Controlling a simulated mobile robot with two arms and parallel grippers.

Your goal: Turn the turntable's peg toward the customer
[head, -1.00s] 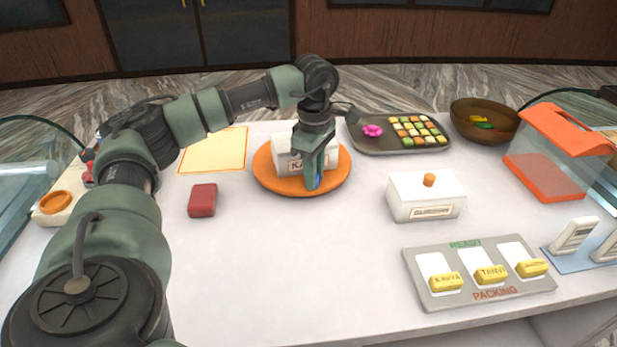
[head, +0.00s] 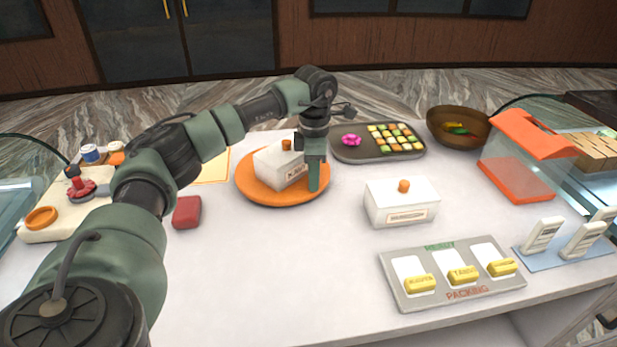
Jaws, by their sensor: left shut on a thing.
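The orange turntable (head: 262,197) lies flat on the white counter, left of the middle. A white box (head: 272,170) with an orange knob and a label stands on it, its labelled face turned toward the front right. My left gripper (head: 314,178) points down at the turntable's right edge, beside the box, and is shut on the peg. The peg itself is hidden by the fingers. My right gripper is not in view.
A red block (head: 187,212) lies left of the turntable. A lidded white box (head: 402,203) stands to the right, a sweets tray (head: 345,154) behind. A grey packing tray (head: 400,295) is at the front right. The front middle counter is clear.

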